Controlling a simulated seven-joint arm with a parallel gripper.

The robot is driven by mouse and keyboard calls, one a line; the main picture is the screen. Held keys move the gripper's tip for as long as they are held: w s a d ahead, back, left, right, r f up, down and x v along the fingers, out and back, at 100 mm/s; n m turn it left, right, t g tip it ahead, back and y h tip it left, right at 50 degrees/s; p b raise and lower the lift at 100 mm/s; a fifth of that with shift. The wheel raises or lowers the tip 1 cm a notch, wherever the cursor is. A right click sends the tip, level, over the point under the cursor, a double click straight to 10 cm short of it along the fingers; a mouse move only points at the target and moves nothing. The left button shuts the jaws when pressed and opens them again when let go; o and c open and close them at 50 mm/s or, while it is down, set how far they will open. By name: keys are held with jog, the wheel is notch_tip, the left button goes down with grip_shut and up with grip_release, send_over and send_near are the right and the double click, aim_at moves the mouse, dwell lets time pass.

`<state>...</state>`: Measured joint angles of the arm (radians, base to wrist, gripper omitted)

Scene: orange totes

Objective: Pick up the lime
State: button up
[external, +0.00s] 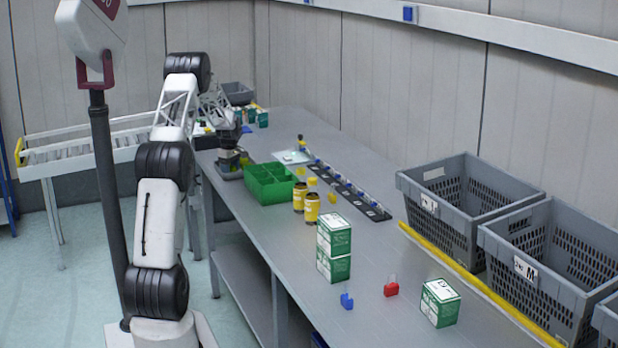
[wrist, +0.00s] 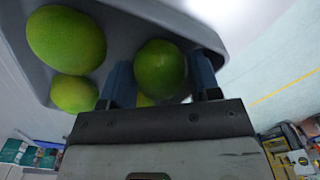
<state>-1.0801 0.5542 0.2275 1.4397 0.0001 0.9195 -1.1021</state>
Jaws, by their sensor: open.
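Several green limes lie in a grey tray in the wrist view. One darker lime (wrist: 160,70) sits between the two dark blue fingers of my gripper (wrist: 161,78), which is open. I cannot tell whether the fingers touch it. A large lime (wrist: 65,40) and a smaller lime (wrist: 74,93) lie to the left, and another is mostly hidden behind the middle lime.
A green divided box (external: 270,184) stands just right of the tray. Yellow-labelled jars (external: 312,208), stacked green-and-white boxes (external: 334,248) and a dark strip of small parts (external: 345,190) stand further along the grey table (external: 400,260). Grey crates (external: 470,205) line the right side.

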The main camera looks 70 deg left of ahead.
jog(key=shift+c, duration=0.2)
jog(key=c, duration=0.6)
jog(key=shift+o, duration=0.2)
jog(key=shift+r, duration=0.1)
jog(key=shift+r, duration=0.65)
notch_tip(320, 180, up, 2)
jog(key=shift+r, duration=0.1)
jog(key=s+d, duration=0.2)
jog(key=d, duration=0.2)
jog(key=s+d+r, duration=0.1)
jog(key=s+d, duration=0.2)
jog(key=d, duration=0.2)
jog(key=s+d, duration=0.2)
jog(key=d, duration=0.3)
jog(key=shift+s+r, duration=0.15)
jog(key=shift+s, duration=0.2)
